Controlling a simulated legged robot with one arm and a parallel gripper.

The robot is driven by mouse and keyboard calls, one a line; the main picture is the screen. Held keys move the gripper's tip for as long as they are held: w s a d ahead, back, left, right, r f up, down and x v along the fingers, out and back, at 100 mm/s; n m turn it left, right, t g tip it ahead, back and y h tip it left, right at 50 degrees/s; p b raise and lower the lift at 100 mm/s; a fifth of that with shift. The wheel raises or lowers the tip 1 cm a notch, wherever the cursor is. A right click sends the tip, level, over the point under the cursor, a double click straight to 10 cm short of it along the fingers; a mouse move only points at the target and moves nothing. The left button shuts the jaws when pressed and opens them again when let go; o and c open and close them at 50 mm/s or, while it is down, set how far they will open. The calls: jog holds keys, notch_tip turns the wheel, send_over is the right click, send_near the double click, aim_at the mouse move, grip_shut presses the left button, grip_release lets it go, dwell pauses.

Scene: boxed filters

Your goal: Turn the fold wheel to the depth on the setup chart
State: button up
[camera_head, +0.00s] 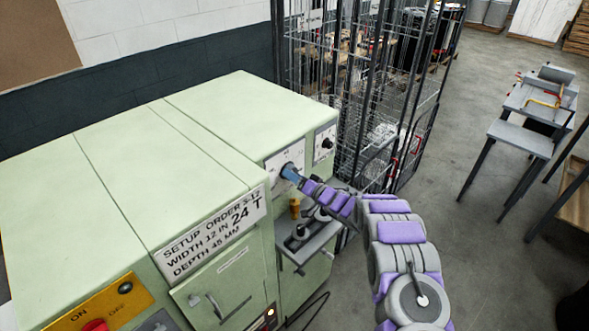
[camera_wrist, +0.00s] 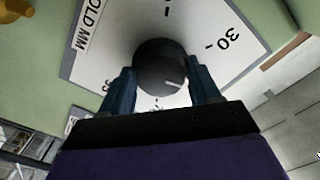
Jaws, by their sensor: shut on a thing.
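The setup chart (camera_head: 212,236) on the pale green machine reads "SETUP ORDER 5-12", "WIDTH 12 IN", "DEPTH 45 MM" and "24 T". The fold wheel (camera_wrist: 158,62) is a dark round knob on a white dial plate (camera_wrist: 110,62) partly lettered "OLD MM". The number 30 shows at its right; another number by the left finger is mostly hidden. The wheel's white mark lies at its lower right, toward the right finger. My gripper (camera_wrist: 163,88) has its blue fingers on both sides of the wheel, shut on it. The head view shows my gripper (camera_head: 291,173) at the dial plate.
A smaller dial with a black knob (camera_head: 326,143) sits to the right on the same machine. A wire cage cart (camera_head: 360,100) stands close behind. A red button (camera_head: 95,326) is at the lower left. Open floor (camera_head: 470,230) lies right of my arm.

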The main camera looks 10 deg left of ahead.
jog(key=shift+d+m+p, duration=0.1)
jog(key=shift+m+p, duration=0.9)
jog(key=shift+m, duration=0.5)
jog(key=shift+f, duration=0.1)
jog(key=o, duration=1.1)
jog(key=shift+w, duration=0.15)
jog(key=shift+c, duration=0.2)
jog(key=b+v, duration=0.1)
jog(key=v, duration=1.6)
jog(key=shift+d+b, duration=0.25)
jog(key=shift+b, duration=0.15)
